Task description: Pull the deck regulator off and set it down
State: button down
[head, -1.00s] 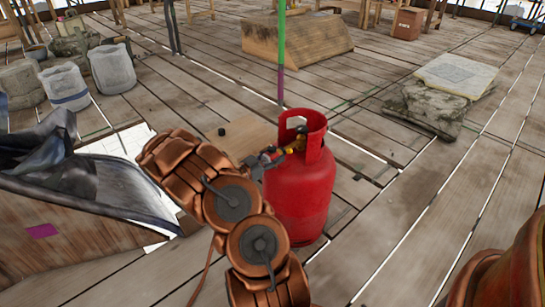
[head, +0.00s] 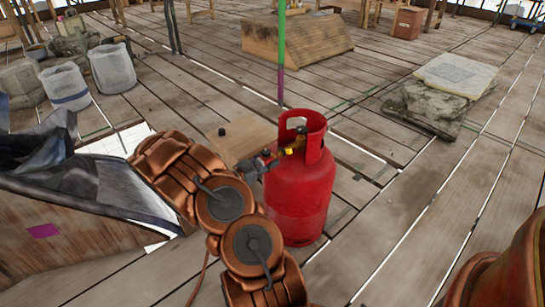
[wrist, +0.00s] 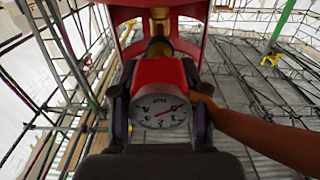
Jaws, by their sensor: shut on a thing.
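The deck regulator (wrist: 158,74) is a red body with a round white gauge, seen close up in the wrist view. My gripper (wrist: 160,112) is shut on it, one dark finger on each side. Behind it is the brass valve (wrist: 158,47) of a red gas cylinder (head: 300,198), which stands upright on the planks. I cannot tell whether the regulator still touches the valve. In the head view, my gripper (head: 258,166) is at the valve's left, small and partly hidden by my copper-coloured arm. An orange hose (wrist: 265,138) runs off to the right in the wrist view.
A flat wooden board (head: 240,137) lies left of the cylinder, with a small dark knob-like thing (head: 221,132) at its edge. A dark tarp (head: 60,175) is at the left. A stone block with a pale slab (head: 457,75) stands at the right. Planks between are clear.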

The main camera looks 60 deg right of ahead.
aim_at(260, 165)
jog(key=shift+p+v, duration=0.45)
jog(key=shift+v, duration=1.2)
